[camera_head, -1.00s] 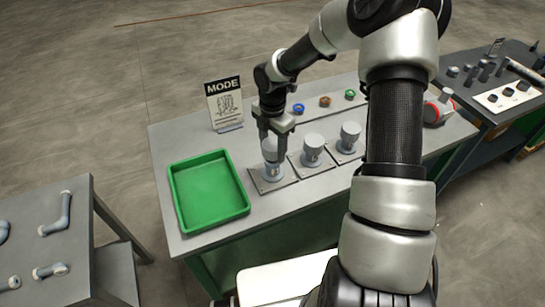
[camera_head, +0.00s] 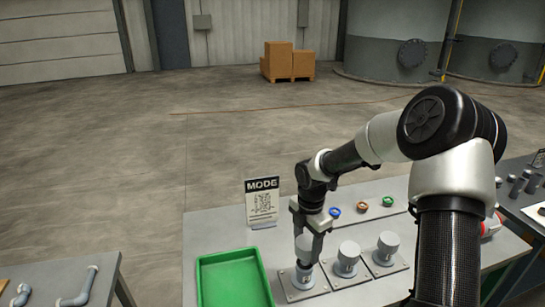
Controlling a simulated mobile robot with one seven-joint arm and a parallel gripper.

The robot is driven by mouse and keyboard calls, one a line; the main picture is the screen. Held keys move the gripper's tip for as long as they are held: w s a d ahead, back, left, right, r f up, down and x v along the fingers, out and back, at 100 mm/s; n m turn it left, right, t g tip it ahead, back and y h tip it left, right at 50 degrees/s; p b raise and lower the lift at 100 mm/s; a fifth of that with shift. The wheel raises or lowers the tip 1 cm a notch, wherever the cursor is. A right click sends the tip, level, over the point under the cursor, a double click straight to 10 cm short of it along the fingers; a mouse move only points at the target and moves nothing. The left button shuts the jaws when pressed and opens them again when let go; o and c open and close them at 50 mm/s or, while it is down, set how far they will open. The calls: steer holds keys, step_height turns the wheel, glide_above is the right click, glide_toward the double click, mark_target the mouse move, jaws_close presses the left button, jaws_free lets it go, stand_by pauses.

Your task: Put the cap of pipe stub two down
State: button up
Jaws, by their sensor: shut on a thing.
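Three pipe stubs stand in a row on square plates on the grey table. My gripper (camera_head: 310,232) is over the leftmost stub (camera_head: 303,278), pointing down. It is shut on a grey cap (camera_head: 304,246). This cap sits higher than its neighbours, above the leftmost stub, with a darker band between them; I cannot tell if they touch. The middle stub (camera_head: 346,268) and the right stub (camera_head: 383,258) have grey tops. No stub number is readable.
A green tray (camera_head: 200,285) lies left of the stubs. A MODE sign (camera_head: 261,204) stands behind it. Blue (camera_head: 335,211), brown (camera_head: 362,206) and green (camera_head: 388,201) ring-shaped parts sit behind the stubs. A side table (camera_head: 100,262) with pipes is at the left.

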mark_target(310, 250)
steer(key=shift+s+r+m, duration=0.15)
steer(key=shift+r+m, duration=0.35)
steer(key=shift+m, duration=0.4)
steer(key=s+r+m, duration=0.1)
steer(key=r+m, duration=0.1)
steer(key=m, duration=0.3)
steer(key=s+r+m, duration=0.1)
steer(key=r+m, duration=0.1)
steer(key=m, duration=0.3)
steer(key=s+r+m, duration=0.1)
steer(key=r+m, duration=0.1)
steer(key=m, duration=0.4)
steer(key=shift+d+r, duration=0.1)
steer(key=shift+r, duration=0.1)
steer(key=s+f+m, duration=0.3)
steer(key=s+m, duration=0.2)
steer(key=shift+s+f+m, duration=0.2)
steer(key=shift+f+m, duration=0.15)
steer(key=shift+m, duration=0.05)
